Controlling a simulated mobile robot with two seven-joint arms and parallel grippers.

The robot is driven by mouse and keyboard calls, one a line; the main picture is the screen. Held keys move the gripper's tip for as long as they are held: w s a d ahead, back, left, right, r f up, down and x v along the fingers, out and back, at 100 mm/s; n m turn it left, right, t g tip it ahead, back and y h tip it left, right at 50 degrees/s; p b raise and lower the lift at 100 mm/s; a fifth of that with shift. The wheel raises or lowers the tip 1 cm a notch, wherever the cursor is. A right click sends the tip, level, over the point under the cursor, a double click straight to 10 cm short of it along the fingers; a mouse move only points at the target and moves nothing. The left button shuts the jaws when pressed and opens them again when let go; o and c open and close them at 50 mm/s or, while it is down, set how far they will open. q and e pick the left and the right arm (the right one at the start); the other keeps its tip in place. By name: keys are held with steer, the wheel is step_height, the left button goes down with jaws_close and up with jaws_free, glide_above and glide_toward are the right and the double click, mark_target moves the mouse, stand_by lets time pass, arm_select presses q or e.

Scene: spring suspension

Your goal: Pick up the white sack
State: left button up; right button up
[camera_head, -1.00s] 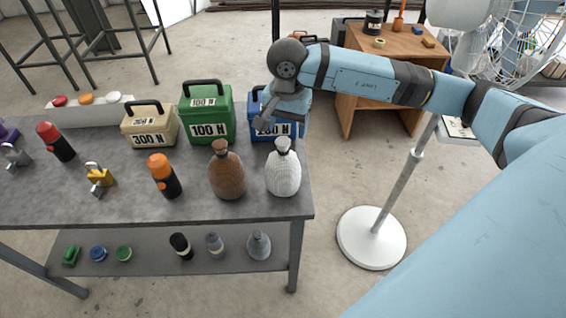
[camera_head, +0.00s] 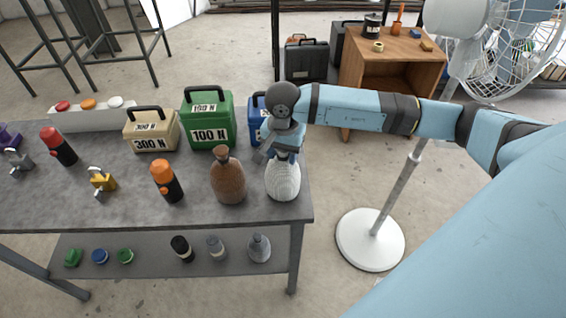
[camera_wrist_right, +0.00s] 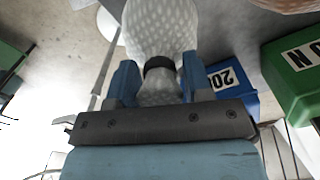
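The white sack (camera_head: 283,181) stands upright on the right end of the grey table (camera_head: 120,210), its top partly hidden by my right gripper (camera_head: 274,153). In the right wrist view the sack's speckled body (camera_wrist_right: 160,28) fills the upper middle, with a dark tie around its neck. The two blue fingers of my right gripper (camera_wrist_right: 158,82) stand apart, one on each side of the neck. They look open; whether either touches the sack is hard to tell. My left gripper is not in view.
A brown sack (camera_head: 228,181) stands just left of the white sack. Behind are a green 100 N case (camera_head: 208,120) and a partly hidden blue case (camera_head: 256,122). An orange-topped bottle (camera_head: 167,181) is farther left. A fan with a white round base (camera_head: 370,240) stands right of the table.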

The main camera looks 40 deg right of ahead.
jaws_close()
steer(key=shift+r, duration=0.1)
